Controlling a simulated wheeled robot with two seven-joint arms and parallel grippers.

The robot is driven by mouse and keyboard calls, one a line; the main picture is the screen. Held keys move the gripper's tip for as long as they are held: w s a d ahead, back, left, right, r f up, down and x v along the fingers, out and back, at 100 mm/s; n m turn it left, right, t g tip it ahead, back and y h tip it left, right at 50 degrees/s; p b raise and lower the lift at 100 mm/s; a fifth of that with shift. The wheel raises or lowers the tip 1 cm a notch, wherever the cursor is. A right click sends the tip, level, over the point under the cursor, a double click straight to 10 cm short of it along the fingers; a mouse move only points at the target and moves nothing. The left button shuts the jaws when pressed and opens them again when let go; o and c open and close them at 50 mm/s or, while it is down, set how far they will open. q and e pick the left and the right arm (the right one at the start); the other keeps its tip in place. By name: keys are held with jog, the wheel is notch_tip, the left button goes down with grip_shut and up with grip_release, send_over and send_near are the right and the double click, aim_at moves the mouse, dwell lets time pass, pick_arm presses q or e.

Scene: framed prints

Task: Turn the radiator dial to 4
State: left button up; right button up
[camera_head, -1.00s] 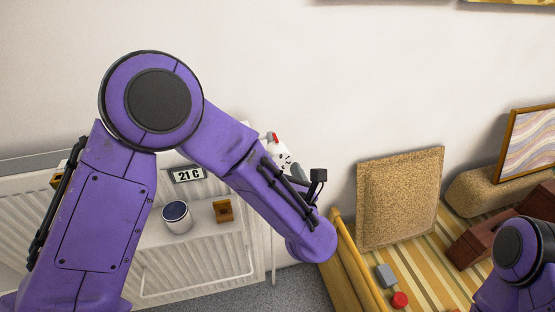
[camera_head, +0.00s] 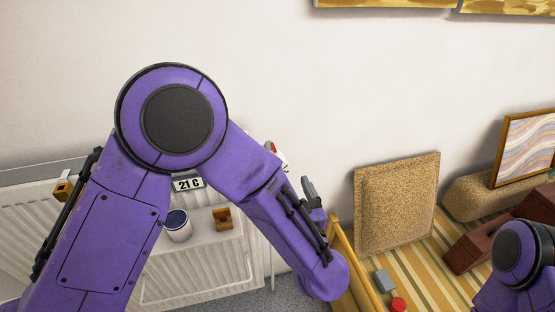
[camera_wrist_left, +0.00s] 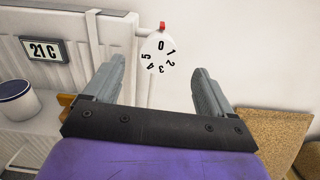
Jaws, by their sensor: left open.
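The radiator dial (camera_wrist_left: 158,53) is a white round knob with black digits 0 to 5, on the pipe at the radiator's right end. A red marker (camera_wrist_left: 162,26) sits at its top, with 0 just below it and 4 at lower left. In the head view only a sliver of the dial (camera_head: 281,157) shows past my arm. My left gripper (camera_wrist_left: 159,66) is open and empty. Its fingers appear on either side of the dial in the wrist view; whether they touch it I cannot tell, but they look apart. My right gripper is outside both views.
The white radiator (camera_head: 205,270) carries a 21 C display (camera_head: 188,184), a white cup (camera_head: 178,225) and a small wooden block (camera_head: 222,218). A cork-like panel (camera_head: 397,205) leans on the wall right of my left arm. The wall above the dial is clear.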

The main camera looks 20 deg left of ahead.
pick_arm(q)
jog(key=shift+n, duration=0.3)
jog(key=p+x, duration=0.4)
jog(key=x, duration=0.6)
jog(key=shift+a, duration=0.1)
jog(key=shift+w+a, duration=0.1)
jog(key=shift+w, duration=0.2)
jog(key=shift+f, duration=0.1)
jog(key=c, duration=0.9)
